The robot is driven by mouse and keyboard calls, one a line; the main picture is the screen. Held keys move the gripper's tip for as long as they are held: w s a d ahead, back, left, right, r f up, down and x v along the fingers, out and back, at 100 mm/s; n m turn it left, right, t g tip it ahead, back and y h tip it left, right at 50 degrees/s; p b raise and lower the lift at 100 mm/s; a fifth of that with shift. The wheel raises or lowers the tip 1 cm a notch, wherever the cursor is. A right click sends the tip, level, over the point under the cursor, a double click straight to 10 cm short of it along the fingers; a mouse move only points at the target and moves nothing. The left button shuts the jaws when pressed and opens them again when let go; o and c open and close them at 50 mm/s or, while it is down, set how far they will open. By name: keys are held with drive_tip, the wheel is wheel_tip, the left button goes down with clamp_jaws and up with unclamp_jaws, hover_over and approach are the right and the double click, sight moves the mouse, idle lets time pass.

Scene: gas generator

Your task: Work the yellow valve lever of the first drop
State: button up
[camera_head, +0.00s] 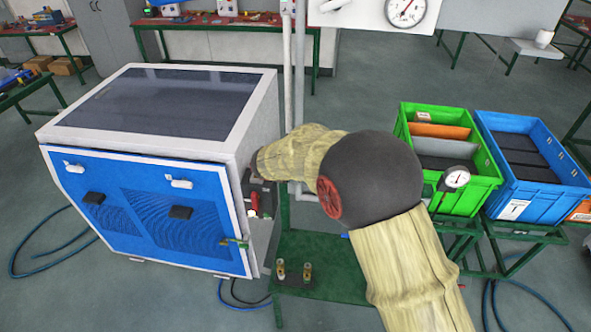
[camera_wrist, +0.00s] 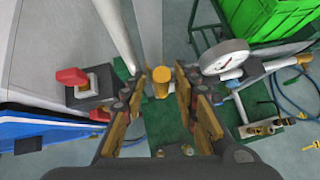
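In the wrist view a yellow upright piece (camera_wrist: 161,76), which looks like the valve lever, stands between the fingers of my gripper (camera_wrist: 160,92). The fingers are apart, one on each side of it, and visible gaps remain around it. I cannot tell how far in depth it is from the fingertips. The rest of the valve under it is not clear. In the head view my arm reaches toward the right side of the generator cabinet (camera_head: 170,110); my gripper and the lever are hidden or cannot be made out there.
A red handle (camera_wrist: 72,77) on a grey box is left of the fingers. A round gauge (camera_wrist: 225,58) with piping is close on the right. A white pipe (camera_wrist: 113,32) rises beside the lever. A green crate (camera_head: 475,190) and a blue crate (camera_head: 565,195) stand at right.

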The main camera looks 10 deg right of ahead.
drive_tip(key=v, duration=1.2)
idle(0.5)
